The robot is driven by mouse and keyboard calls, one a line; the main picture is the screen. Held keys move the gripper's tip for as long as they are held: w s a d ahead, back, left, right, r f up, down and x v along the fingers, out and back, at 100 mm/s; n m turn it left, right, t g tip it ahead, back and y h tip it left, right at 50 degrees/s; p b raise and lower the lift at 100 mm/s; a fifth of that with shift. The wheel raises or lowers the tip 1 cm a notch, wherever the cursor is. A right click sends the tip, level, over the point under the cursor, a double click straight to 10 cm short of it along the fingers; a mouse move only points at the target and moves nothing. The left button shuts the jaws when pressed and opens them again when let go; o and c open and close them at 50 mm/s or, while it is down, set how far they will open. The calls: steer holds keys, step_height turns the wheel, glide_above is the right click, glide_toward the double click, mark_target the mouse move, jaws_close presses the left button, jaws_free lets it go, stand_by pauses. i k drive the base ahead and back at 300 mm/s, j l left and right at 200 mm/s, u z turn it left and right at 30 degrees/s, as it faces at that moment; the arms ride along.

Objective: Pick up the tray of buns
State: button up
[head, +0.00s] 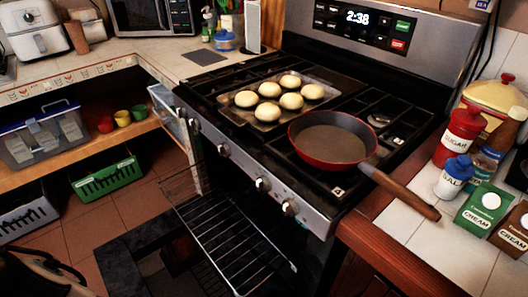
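A flat metal tray (236,114) lies on the left burners of the stove. Several round pale buns (268,90) sit on it in rows. The tray's right front side is close to a red frying pan (335,142), and I cannot tell whether they touch. My gripper is not in view.
The pan's wooden handle (398,192) sticks out over the right counter, near sugar, salt and cream containers. The oven door (170,110) is open, with a wire rack (235,240) pulled out below the stove front. The left counter has bare room near a dark mat (204,57).

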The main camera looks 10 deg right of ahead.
mark_target(268, 104)
steer(key=l+z, duration=0.45)
steer(key=i+l+z, duration=0.15)
steer(key=z, duration=0.25)
